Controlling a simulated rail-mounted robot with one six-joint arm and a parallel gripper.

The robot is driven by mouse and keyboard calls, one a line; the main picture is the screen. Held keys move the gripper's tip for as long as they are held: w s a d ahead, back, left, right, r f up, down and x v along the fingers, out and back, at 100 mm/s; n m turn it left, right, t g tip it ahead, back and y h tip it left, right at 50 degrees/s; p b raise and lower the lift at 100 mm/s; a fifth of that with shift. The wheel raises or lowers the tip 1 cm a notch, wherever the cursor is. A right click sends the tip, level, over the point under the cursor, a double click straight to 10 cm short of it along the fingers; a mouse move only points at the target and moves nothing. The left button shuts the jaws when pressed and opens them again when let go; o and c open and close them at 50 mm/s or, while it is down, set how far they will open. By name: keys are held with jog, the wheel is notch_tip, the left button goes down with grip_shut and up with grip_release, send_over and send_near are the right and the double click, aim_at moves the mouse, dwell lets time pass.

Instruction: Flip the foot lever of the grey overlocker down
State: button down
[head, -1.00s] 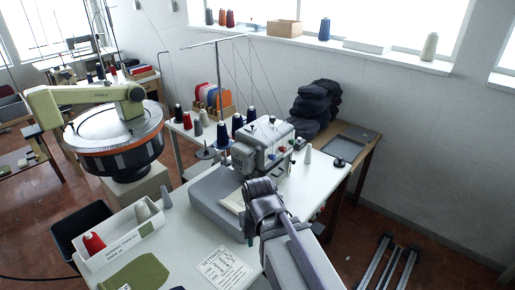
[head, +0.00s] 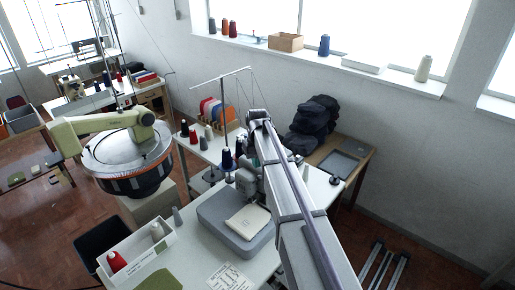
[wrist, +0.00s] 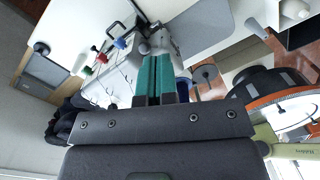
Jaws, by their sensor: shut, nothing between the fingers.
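The grey overlocker (head: 248,181) stands on the white table in the head view, mostly hidden behind my arm. In the wrist view its pale body (wrist: 118,82) lies left of my fingers, with red, blue and green knobs and thin threads. Its metal foot area (wrist: 160,42) is just beyond the fingertips. I cannot pick out the foot lever with certainty. My gripper (wrist: 155,60) is shut and empty, its teal fingers together over the machine. I cannot tell whether they touch it. The head view does not show the fingertips.
A grey bed (head: 214,217) with a folded cream cloth (head: 248,222) is in front of the overlocker. Thread cones and a thread stand (head: 222,78) are behind it. A white bin (head: 136,251) and a round green-armed machine (head: 128,155) are at left. Dark cloth (head: 312,125) lies behind right.

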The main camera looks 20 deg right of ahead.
jog(key=w+d+r+n, duration=0.2)
jog(key=w+n, duration=0.1)
jog(key=w, duration=0.9)
jog(key=shift+n+g, duration=0.3)
jog(key=f+b, duration=0.3)
jog(key=s+f+b, duration=0.1)
jog(key=f+b, duration=0.3)
jog(key=s+f+b, duration=0.1)
jog(key=f+b, duration=0.2)
jog(key=b, duration=0.1)
jog(key=shift+s+a+f, duration=0.15)
jog(key=shift+a+f, duration=0.1)
jog(key=shift+f, duration=0.1)
jog(key=s, duration=0.1)
jog(key=s+d+f+b, duration=0.1)
jog(key=shift+s+f, duration=0.2)
jog(key=shift+s, duration=0.2)
